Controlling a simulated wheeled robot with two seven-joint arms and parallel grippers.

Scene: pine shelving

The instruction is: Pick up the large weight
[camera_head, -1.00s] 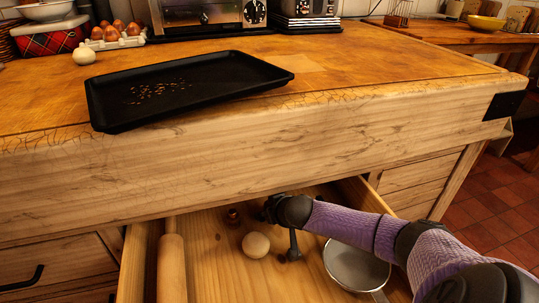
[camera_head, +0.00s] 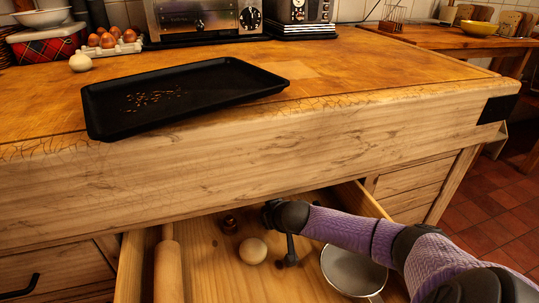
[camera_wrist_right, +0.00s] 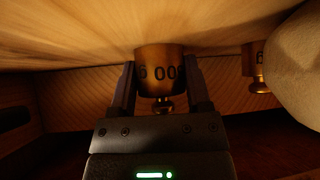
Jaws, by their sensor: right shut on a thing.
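The large weight (camera_wrist_right: 160,72) is a brass cylinder with black digits and a small knob, seen in the right wrist view. My right gripper (camera_wrist_right: 160,82) has a finger on each side of it and is shut on it. The wrist picture appears upside down, with the wooden drawer floor at the top. In the head view my right gripper (camera_head: 270,212) reaches into the open drawer (camera_head: 205,262), and the held weight is hidden there. A smaller brass weight (camera_head: 230,224) stands to its left; it also shows in the wrist view (camera_wrist_right: 251,62). My left gripper is out of view.
A pale round object (camera_head: 253,251) lies close to the gripper. A rolling pin (camera_head: 168,270) lies at the drawer's left, a metal sieve or pan (camera_head: 354,272) at the right under my arm. The countertop edge (camera_head: 260,135) overhangs the drawer; a black tray (camera_head: 185,95) lies above.

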